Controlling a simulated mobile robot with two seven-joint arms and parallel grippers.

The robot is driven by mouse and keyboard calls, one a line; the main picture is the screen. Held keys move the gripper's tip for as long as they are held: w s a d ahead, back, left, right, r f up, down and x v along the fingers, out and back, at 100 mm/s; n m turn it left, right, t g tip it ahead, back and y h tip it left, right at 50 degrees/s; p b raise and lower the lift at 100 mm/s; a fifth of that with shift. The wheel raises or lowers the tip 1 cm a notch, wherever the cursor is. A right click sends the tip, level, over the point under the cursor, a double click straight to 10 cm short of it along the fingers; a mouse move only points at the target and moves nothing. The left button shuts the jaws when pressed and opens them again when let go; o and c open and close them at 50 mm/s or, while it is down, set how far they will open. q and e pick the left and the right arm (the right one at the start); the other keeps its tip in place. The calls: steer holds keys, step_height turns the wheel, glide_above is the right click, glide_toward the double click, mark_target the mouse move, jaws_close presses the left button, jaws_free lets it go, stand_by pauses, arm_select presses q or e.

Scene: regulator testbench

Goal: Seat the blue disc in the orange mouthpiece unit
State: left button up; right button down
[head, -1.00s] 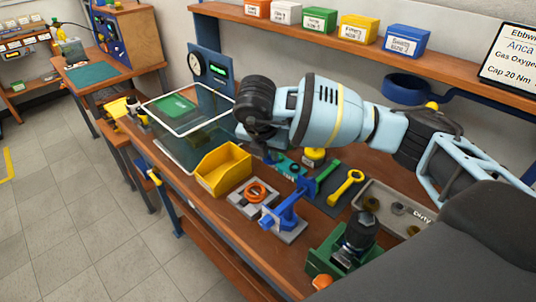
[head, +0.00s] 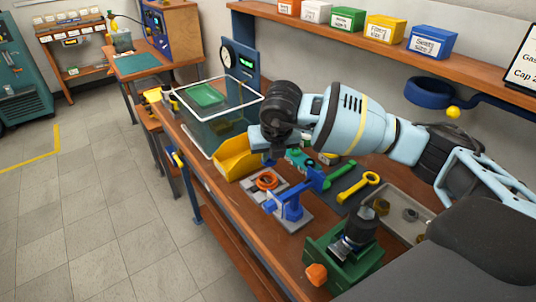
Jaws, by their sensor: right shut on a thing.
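My right gripper (head: 268,155) hangs over the bench at the right rim of the yellow bin, pointing down. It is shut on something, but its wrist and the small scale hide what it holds. I cannot make out the blue disc. An orange ring (head: 266,181) sits on a grey plate just below the gripper in the picture, apart from it. A rounded orange piece (head: 316,273) lies at the front by a green fixture. I cannot tell which orange thing is the mouthpiece unit. My left gripper is not in view.
The yellow bin (head: 229,166) stands left of the ring. A blue clamp stand (head: 289,206) and the green fixture (head: 330,255) stand to the right. Yellow wrench (head: 358,186), grey tray (head: 408,205) and a clear-sided box (head: 208,128) are also on the bench. Labelled bins line the shelf above.

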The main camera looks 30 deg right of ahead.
mark_target(269, 164)
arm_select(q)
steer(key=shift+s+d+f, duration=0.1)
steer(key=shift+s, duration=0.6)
arm_select(e)
steer(key=shift+a+f+n, duration=0.1)
steer(key=shift+a+n, duration=0.15)
steer(key=shift+n, duration=0.15)
steer(key=shift+f, duration=0.1)
